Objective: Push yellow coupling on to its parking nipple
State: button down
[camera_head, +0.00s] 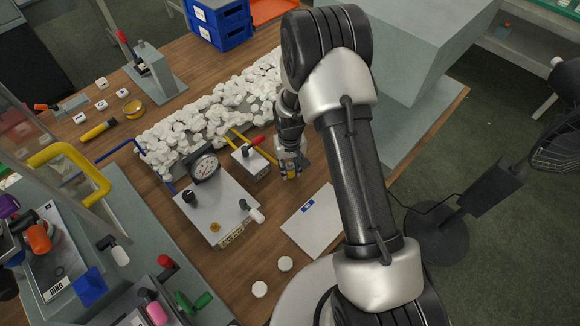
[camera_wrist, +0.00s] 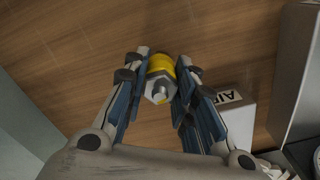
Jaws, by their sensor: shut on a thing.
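My gripper (camera_head: 288,176) is low over the wooden table, just right of a small grey box with a red lever (camera_head: 250,160). In the wrist view my gripper (camera_wrist: 165,85) is shut on the yellow coupling (camera_wrist: 161,64), one finger on each side. The coupling has a yellow band and a silver hex end with a small stub facing the camera. In the head view the coupling (camera_head: 291,175) is mostly covered by the fingers. A yellow hose (camera_head: 262,152) passes behind the lever box toward my gripper. I cannot make out for certain which fitting is the parking nipple.
A grey gauge panel (camera_head: 215,212) stands left of my gripper, and a white sheet (camera_head: 313,222) lies in front. White pieces (camera_head: 205,120) are heaped behind. A large grey block (camera_head: 410,50) stands back right. A box labelled AIR (camera_wrist: 234,108) is close to the right finger.

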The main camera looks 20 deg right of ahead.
aim_at(290, 166)
jog(key=shift+f, duration=0.3)
jog(key=c, duration=1.2)
grip_release()
jog(key=shift+c, duration=0.2)
notch_tip(290, 166, up, 12)
jog(key=shift+s, duration=0.1)
